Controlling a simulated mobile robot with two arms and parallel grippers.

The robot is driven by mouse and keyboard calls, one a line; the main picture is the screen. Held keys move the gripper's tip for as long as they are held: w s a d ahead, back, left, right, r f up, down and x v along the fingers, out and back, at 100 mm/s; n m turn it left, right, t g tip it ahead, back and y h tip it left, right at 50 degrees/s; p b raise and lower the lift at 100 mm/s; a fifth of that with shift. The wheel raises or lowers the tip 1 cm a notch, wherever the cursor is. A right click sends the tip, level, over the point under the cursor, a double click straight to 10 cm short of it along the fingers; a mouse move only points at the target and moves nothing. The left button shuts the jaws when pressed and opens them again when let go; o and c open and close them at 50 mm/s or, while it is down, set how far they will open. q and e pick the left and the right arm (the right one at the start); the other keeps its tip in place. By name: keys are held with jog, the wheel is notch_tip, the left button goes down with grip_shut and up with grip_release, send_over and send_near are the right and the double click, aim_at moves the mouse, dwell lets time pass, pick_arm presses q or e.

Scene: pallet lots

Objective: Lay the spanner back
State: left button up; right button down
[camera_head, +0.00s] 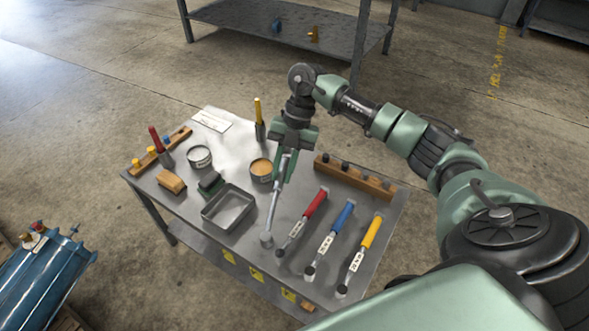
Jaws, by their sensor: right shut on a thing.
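My right gripper (285,172) reaches over the metal workbench (262,205) from the right. It is shut on a long grey metal tool, which looks like the spanner (272,212). The spanner hangs steeply, with its round lower end at or just above the bench top near the front edge; I cannot tell whether it touches. Its upper end is partly hidden by the gripper. To its right lie a red-handled tool (315,204), a blue-handled tool (342,217) and a yellow-handled tool (370,233), each with a white tag. My left gripper is not in view.
A metal tray (206,214), an orange-filled tin (261,179), a second tin (199,157) and a green block (210,184) stand left of the spanner. A wooden rack (355,179) lies behind the coloured tools. A blue cylinder (40,278) is at lower left.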

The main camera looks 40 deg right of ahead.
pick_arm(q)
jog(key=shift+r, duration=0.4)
pick_arm(e)
jog(key=shift+d+f+m+t, duration=0.25)
jog(key=shift+d+m+t, duration=0.25)
jog(key=shift+m, duration=0.45)
jog(key=shift+d+f+m+t, duration=0.3)
jog(key=shift+d+m, duration=0.4)
jog(key=shift+m, duration=0.3)
jog(key=shift+d+f+m+t, duration=0.25)
jog(key=shift+d+m+t, duration=0.25)
jog(key=shift+m, duration=0.45)
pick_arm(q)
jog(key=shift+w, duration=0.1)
pick_arm(e)
jog(key=shift+d, duration=0.15)
